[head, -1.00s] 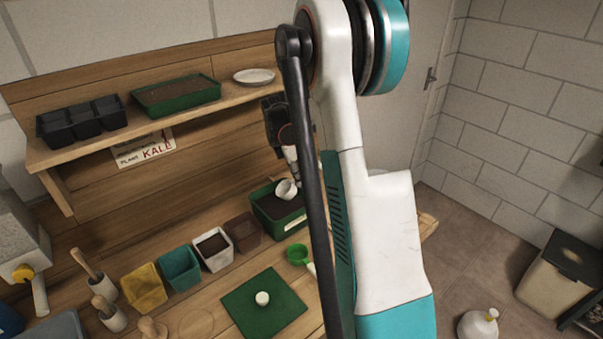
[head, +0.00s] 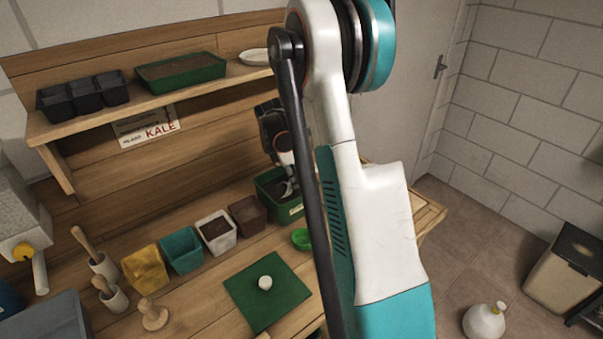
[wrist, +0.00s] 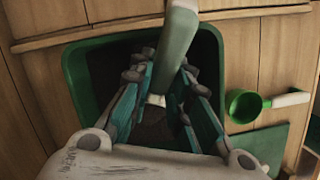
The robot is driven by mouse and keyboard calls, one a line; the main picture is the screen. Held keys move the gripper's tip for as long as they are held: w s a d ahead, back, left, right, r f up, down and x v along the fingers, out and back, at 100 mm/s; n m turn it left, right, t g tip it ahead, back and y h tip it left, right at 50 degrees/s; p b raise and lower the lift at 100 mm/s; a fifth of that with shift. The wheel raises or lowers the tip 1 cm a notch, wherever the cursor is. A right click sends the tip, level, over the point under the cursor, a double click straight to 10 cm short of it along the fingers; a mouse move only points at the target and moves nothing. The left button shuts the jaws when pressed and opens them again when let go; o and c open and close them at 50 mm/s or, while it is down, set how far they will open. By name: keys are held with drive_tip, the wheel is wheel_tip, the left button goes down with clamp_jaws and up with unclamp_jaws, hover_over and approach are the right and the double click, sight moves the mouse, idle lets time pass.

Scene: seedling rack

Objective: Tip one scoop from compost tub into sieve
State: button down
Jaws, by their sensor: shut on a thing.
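The compost tub (head: 272,203) is a green box with dark compost, at the back of the bench beside my arm. It fills much of the wrist view (wrist: 75,85). My gripper (head: 285,165) is over the tub, pointing down, and its fingers (wrist: 165,100) are shut on the scoop. The scoop's pale handle (wrist: 178,45) runs between the fingers; its head (head: 288,187) is down in the tub at the compost, and how full it is cannot be told. A round green pan with a white handle, apparently the sieve (wrist: 243,105), lies right of the tub; the head view shows it partly (head: 301,239).
Brown (head: 248,216), white (head: 216,232), teal (head: 181,250) and yellow (head: 146,267) pots line the bench left of the tub. A green mat (head: 250,305) with a white knob-like thing (head: 265,283) lies in front. A shelf (head: 150,101) overhangs behind.

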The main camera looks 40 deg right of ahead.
sight(303, 170)
drive_tip(key=shift+w+d+f+y, duration=0.1)
drive_tip(key=shift+w+f+y, duration=0.05)
drive_tip(key=shift+y, duration=0.35)
drive_tip(key=shift+s+d+f+t+y+b, duration=0.2)
drive_tip(key=shift+s+d+t+y+b, duration=0.15)
drive_tip(key=shift+t+y, duration=0.45)
drive_tip(key=shift+r+y, duration=0.1)
drive_tip(key=shift+y, duration=0.5)
drive_tip(key=shift+d+r+p, duration=0.1)
drive_tip(key=shift+r+p, duration=0.45)
drive_tip(key=shift+r, duration=0.25)
drive_tip(key=shift+s+d+r+t+y+p, duration=0.1)
drive_tip(key=shift+d+r+t+y+p, duration=0.2)
drive_tip(key=shift+r, duration=0.35)
drive_tip(key=shift+s+d+r+t+y+p, duration=0.1)
drive_tip(key=shift+r+y+p, duration=0.25)
drive_tip(key=shift+r, duration=0.3)
drive_tip(key=shift+d+r+t+y+p, duration=0.15)
drive_tip(key=shift+r+y+p, duration=0.15)
drive_tip(key=shift+r, duration=0.35)
drive_tip(key=shift+t+y, duration=0.25)
drive_tip(key=shift+y, duration=0.4)
drive_tip(key=shift+a+p+v, duration=0.1)
drive_tip(key=shift+p+v, duration=0.3)
drive_tip(key=shift+v, duration=0.7)
drive_tip(key=shift+a+p+v, duration=0.15)
drive_tip(key=shift+p+v, duration=0.2)
drive_tip(key=shift+v, duration=0.7)
drive_tip(key=shift+w+r, duration=0.1)
